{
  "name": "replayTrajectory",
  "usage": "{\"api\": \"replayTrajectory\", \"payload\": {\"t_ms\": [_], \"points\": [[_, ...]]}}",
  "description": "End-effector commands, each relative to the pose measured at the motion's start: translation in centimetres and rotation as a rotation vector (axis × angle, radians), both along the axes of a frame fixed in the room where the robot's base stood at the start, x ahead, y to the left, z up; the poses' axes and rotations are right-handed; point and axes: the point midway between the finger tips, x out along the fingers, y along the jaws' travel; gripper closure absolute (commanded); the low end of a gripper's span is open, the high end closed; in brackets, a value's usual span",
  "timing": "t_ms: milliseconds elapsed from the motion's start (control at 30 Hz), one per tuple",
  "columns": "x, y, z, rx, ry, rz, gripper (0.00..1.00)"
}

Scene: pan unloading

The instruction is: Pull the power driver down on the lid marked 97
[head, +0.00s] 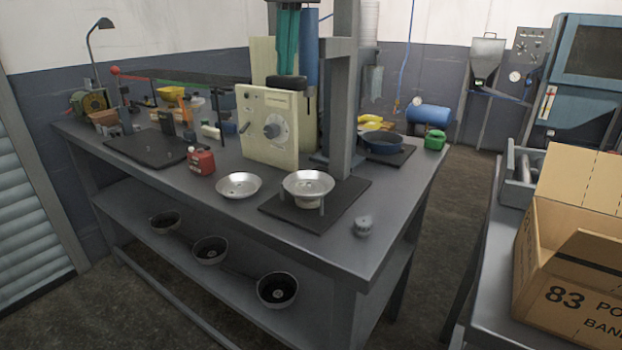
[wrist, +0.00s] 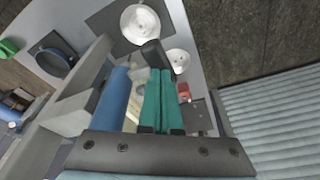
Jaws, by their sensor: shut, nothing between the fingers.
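My gripper (head: 288,68) shows at the top of the head view as two teal fingers pointing down, shut with nothing between them. In the wrist view the fingers (wrist: 158,72) lie side by side. A dark block (head: 286,83) is just below the fingertips; I cannot tell if they touch. A blue cylinder (head: 311,50), perhaps the power driver's body, hangs beside the grey post and right of the fingers. It also shows in the wrist view (wrist: 115,95). A shallow metal lid (head: 308,182) rests on a small stand below. Another metal lid (head: 239,184) lies to its left. No 97 is legible.
The grey post (head: 343,110) rises from the bench (head: 225,210). A cream box with a dial (head: 267,125) stands behind the lids. A red can (head: 201,162), a blue pan (head: 383,142) and a small metal part (head: 363,226) are nearby. A carton marked 83 (head: 570,270) is at right.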

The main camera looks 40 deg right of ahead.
Motion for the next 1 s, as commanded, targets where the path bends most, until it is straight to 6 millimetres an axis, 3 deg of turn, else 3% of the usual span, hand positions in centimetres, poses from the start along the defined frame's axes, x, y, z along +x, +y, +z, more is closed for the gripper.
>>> {"api": "replayTrajectory", "payload": {"t_ms": [1000], "points": [[0.0,0.0,7.1,0.001,0.001,0.000,1.00]]}}
